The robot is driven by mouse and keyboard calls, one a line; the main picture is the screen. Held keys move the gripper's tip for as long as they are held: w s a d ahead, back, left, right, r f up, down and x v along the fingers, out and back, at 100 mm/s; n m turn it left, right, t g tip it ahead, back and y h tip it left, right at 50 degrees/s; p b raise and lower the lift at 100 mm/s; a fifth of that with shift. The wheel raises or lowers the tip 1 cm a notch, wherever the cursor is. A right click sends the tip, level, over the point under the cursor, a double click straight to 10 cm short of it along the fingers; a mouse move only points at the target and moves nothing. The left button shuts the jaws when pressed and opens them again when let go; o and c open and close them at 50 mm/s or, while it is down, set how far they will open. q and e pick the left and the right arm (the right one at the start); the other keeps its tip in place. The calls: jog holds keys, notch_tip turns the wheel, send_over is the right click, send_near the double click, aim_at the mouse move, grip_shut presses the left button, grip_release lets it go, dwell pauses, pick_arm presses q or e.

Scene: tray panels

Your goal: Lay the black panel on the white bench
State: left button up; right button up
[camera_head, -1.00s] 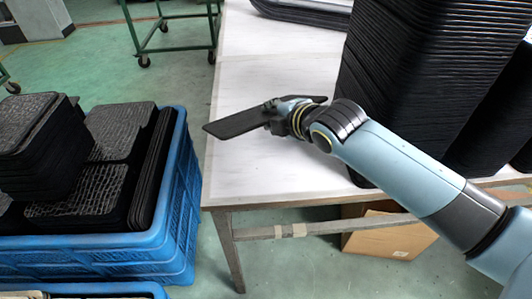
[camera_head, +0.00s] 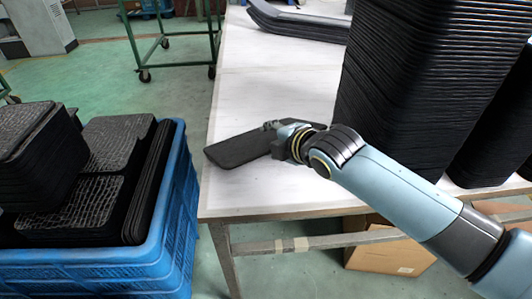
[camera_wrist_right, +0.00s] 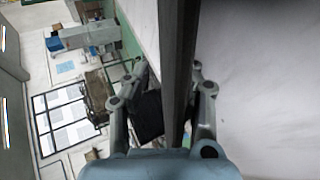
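The black panel (camera_head: 238,149) is a flat dark slab over the near left corner of the white bench (camera_head: 262,184). My right gripper (camera_head: 277,137) is shut on the panel's right end. In the right wrist view the panel (camera_wrist_right: 177,60) shows nearly edge-on between the two fingers (camera_wrist_right: 172,90), with the white bench top (camera_wrist_right: 262,80) to its right. The panel lies about level, at or just above the bench top; I cannot tell whether it touches. My left gripper is not in view.
Tall stacks of black panels (camera_head: 408,85) stand on the bench's right side, near my arm. More panels (camera_head: 295,22) lie at the back. A blue crate (camera_head: 180,215) with stacked panels stands left of the bench. The bench's middle is clear.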

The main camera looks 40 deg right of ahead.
jog(key=p+v, duration=0.6)
jog(key=v, duration=0.1)
jog(key=shift+s+r+p, duration=0.2)
jog(key=shift+s+p, duration=0.15)
jog(key=shift+a, duration=0.15)
